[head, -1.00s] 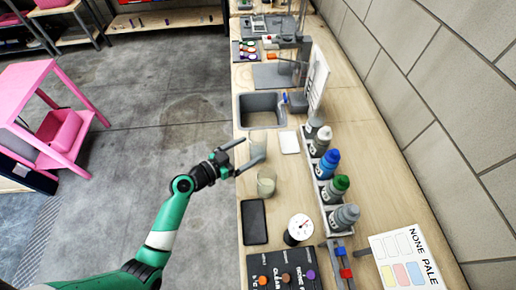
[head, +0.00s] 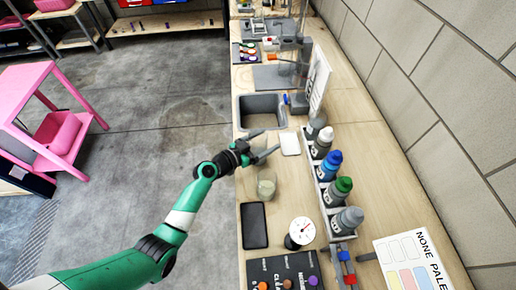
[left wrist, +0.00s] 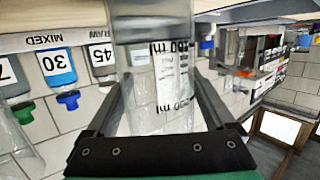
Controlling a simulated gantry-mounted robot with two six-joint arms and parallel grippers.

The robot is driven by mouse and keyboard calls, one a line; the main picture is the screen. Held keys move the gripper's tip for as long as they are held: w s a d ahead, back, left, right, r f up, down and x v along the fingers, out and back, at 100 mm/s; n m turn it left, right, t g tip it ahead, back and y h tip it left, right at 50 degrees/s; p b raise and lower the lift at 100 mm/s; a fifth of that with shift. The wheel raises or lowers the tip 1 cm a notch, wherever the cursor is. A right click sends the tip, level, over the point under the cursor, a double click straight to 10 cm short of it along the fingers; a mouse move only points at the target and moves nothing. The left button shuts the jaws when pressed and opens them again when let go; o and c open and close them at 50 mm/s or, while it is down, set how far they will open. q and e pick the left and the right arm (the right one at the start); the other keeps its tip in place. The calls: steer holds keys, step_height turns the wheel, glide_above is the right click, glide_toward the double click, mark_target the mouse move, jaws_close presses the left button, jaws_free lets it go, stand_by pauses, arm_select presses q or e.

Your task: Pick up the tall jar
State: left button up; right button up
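The tall jar (left wrist: 165,75) is clear glass or plastic with dark volume marks, and it stands between my left gripper's fingers in the left wrist view. My left gripper (head: 272,141) is open over the bench, one finger on each side of the jar. The jar looks upside down in the wrist view. My right gripper is not in view.
A shorter clear jar (head: 266,187) stands just in front of the gripper. A rack of several capped bottles (head: 331,166) is to the right. A white pad (head: 289,143), a sink (head: 262,110), a black tablet (head: 254,225) and a round dial (head: 300,232) are nearby.

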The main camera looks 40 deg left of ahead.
arm_select(q)
steer(key=c, duration=1.2)
steer(key=shift+r, duration=0.1)
steer(key=shift+c, duration=0.2)
step_height(320, 180, up, 10)
steer(key=p, duration=0.5)
